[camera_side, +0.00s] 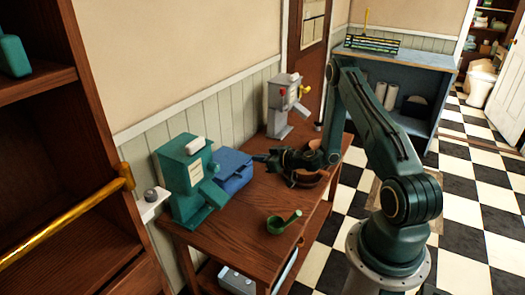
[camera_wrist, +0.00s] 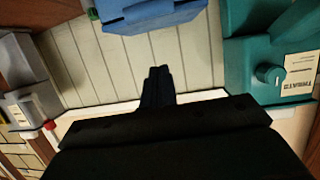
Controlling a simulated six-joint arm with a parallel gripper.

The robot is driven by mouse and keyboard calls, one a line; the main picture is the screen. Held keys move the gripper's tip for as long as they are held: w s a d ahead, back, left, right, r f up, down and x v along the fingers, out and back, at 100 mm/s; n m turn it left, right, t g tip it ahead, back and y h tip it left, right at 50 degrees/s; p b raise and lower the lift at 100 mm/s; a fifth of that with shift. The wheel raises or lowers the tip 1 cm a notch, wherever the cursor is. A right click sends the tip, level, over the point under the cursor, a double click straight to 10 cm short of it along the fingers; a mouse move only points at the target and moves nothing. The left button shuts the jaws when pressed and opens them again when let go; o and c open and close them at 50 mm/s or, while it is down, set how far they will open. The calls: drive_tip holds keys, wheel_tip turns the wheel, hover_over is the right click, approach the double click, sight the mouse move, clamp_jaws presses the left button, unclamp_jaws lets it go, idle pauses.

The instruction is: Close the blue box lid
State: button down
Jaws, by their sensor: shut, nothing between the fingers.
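The blue box (camera_side: 234,180) stands on the wooden table (camera_side: 235,222) between a teal machine (camera_side: 185,178) and a grey machine (camera_side: 284,105). Its lid (camera_side: 230,160) appears to lie over the top; I cannot tell whether it is fully shut. In the wrist view part of the blue box (camera_wrist: 150,14) shows at the top edge, cut off by the frame. My gripper (camera_side: 258,158) is just right of the box in the side view, with its fingers shut and empty. In the wrist view the fingertips (camera_wrist: 158,72) point toward the box, with a visible gap.
The teal machine (camera_wrist: 275,75) is at the right of the wrist view and the grey machine (camera_wrist: 30,100) at the left.

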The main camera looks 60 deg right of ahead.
hover_over(247, 171)
drive_tip(key=w, duration=0.2)
wheel_tip(247, 171, down, 3)
drive_tip(key=shift+r, duration=0.2)
drive_tip(key=shift+s+d+f, duration=0.1)
drive_tip(key=shift+s+f, duration=0.25)
drive_tip(key=shift+f, duration=0.45)
drive_tip(key=shift+s+f, duration=0.75)
drive_tip(key=shift+f, duration=0.1)
drive_tip(key=shift+w+r, duration=0.45)
drive_tip(key=shift+r, duration=0.15)
drive_tip(key=s+r, duration=0.5)
drive_tip(key=s, duration=0.3)
drive_tip(key=shift+a, duration=0.35)
